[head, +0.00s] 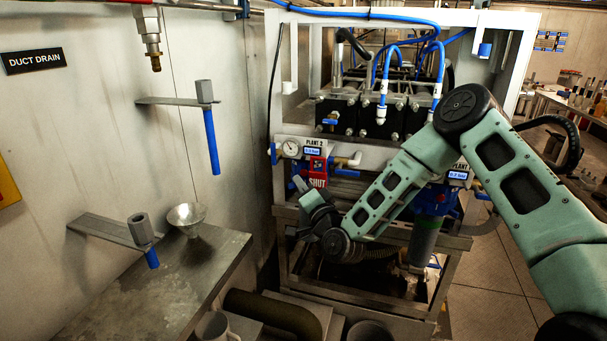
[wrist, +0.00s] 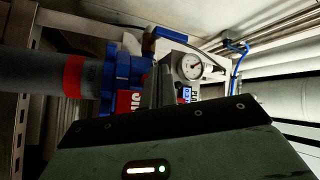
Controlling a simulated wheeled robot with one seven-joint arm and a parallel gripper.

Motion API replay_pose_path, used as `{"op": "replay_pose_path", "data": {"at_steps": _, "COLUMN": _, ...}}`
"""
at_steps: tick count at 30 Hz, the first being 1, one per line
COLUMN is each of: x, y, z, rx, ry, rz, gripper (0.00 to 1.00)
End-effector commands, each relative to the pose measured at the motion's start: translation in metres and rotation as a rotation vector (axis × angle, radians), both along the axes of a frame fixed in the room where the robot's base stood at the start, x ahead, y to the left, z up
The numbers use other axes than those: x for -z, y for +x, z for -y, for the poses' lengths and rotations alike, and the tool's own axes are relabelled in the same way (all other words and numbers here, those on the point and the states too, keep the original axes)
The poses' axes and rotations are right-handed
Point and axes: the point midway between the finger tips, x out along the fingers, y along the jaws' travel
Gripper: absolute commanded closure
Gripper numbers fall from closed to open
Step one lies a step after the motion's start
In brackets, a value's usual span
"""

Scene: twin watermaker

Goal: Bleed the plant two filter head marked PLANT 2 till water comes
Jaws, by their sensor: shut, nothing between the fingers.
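The label PLANT 2 (head: 314,143) is on a white panel with a round gauge (head: 291,149) and a small lit display. A red SHUT tag (head: 318,172) hangs below it. In the wrist view, turned sideways, a blue filter head (wrist: 122,72) joins a grey housing with a red band, beside the gauge (wrist: 192,66). My gripper (head: 301,186) is shut and empty, just below and left of the red tag. In the wrist view its fingers (wrist: 163,82) point in between the blue head and the gauge panel; I cannot tell whether they touch. No water shows.
A second filter unit (head: 430,200) stands to the right, partly behind my arm. On the left are a wall with a DUCT DRAIN sign (head: 35,57), brackets with blue-handled tools (head: 211,140), a funnel (head: 187,217) and a bench (head: 150,290). A metal frame surrounds the plant.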

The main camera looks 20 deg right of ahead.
Motion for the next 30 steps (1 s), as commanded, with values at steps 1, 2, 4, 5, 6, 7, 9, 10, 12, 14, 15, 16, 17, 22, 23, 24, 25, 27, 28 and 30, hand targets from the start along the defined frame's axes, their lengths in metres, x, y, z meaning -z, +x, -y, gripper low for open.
{"op": "replay_pose_path", "data": {"at_steps": 1, "x": 0.0010, "y": 0.0039, "z": 0.0030, "rx": 0.001, "ry": -0.002, "rz": 0.002, "gripper": 1.00}}
{"op": "replay_pose_path", "data": {"at_steps": 2, "x": 0.0009, "y": 0.0058, "z": 0.0042, "rx": 0.001, "ry": -0.002, "rz": 0.002, "gripper": 1.00}}
{"op": "replay_pose_path", "data": {"at_steps": 4, "x": 0.0005, "y": 0.0091, "z": 0.0067, "rx": 0.001, "ry": -0.002, "rz": 0.002, "gripper": 1.00}}
{"op": "replay_pose_path", "data": {"at_steps": 5, "x": 0.0005, "y": 0.0101, "z": 0.0075, "rx": 0.001, "ry": -0.002, "rz": 0.002, "gripper": 1.00}}
{"op": "replay_pose_path", "data": {"at_steps": 6, "x": 0.0004, "y": 0.0112, "z": 0.0082, "rx": 0.000, "ry": -0.002, "rz": 0.001, "gripper": 1.00}}
{"op": "replay_pose_path", "data": {"at_steps": 7, "x": 0.0004, "y": 0.0117, "z": 0.0087, "rx": 0.000, "ry": -0.001, "rz": 0.000, "gripper": 1.00}}
{"op": "replay_pose_path", "data": {"at_steps": 9, "x": 0.0003, "y": 0.0125, "z": 0.0092, "rx": -0.001, "ry": -0.001, "rz": 0.000, "gripper": 1.00}}
{"op": "replay_pose_path", "data": {"at_steps": 10, "x": 0.0003, "y": 0.0127, "z": 0.0094, "rx": -0.001, "ry": -0.001, "rz": 0.000, "gripper": 1.00}}
{"op": "replay_pose_path", "data": {"at_steps": 12, "x": 0.0003, "y": 0.0128, "z": 0.0093, "rx": -0.001, "ry": -0.001, "rz": 0.000, "gripper": 1.00}}
{"op": "replay_pose_path", "data": {"at_steps": 14, "x": 0.0002, "y": 0.0127, "z": 0.0093, "rx": -0.001, "ry": -0.001, "rz": 0.000, "gripper": 1.00}}
{"op": "replay_pose_path", "data": {"at_steps": 15, "x": 0.0003, "y": 0.0126, "z": 0.0093, "rx": -0.001, "ry": -0.001, "rz": 0.000, "gripper": 1.00}}
{"op": "replay_pose_path", "data": {"at_steps": 16, "x": 0.0003, "y": 0.0126, "z": 0.0093, "rx": -0.001, "ry": -0.001, "rz": 0.000, "gripper": 1.00}}
{"op": "replay_pose_path", "data": {"at_steps": 17, "x": 0.0003, "y": 0.0126, "z": 0.0093, "rx": -0.001, "ry": -0.001, "rz": 0.000, "gripper": 1.00}}
{"op": "replay_pose_path", "data": {"at_steps": 22, "x": 0.0003, "y": 0.0125, "z": 0.0092, "rx": -0.001, "ry": -0.001, "rz": 0.000, "gripper": 1.00}}
{"op": "replay_pose_path", "data": {"at_steps": 23, "x": 0.0003, "y": 0.0125, "z": 0.0092, "rx": -0.001, "ry": -0.001, "rz": 0.000, "gripper": 1.00}}
{"op": "replay_pose_path", "data": {"at_steps": 24, "x": 0.0003, "y": 0.0125, "z": 0.0092, "rx": -0.001, "ry": -0.001, "rz": 0.000, "gripper": 1.00}}
{"op": "replay_pose_path", "data": {"at_steps": 25, "x": 0.0003, "y": 0.0125, "z": 0.0092, "rx": -0.001, "ry": -0.001, "rz": 0.000, "gripper": 1.00}}
{"op": "replay_pose_path", "data": {"at_steps": 27, "x": 0.0003, "y": 0.0125, "z": 0.0092, "rx": -0.001, "ry": -0.001, "rz": 0.000, "gripper": 1.00}}
{"op": "replay_pose_path", "data": {"at_steps": 28, "x": 0.0003, "y": 0.0125, "z": 0.0091, "rx": -0.001, "ry": -0.001, "rz": 0.000, "gripper": 1.00}}
{"op": "replay_pose_path", "data": {"at_steps": 30, "x": 0.0003, "y": 0.0125, "z": 0.0091, "rx": -0.001, "ry": -0.001, "rz": 0.000, "gripper": 1.00}}
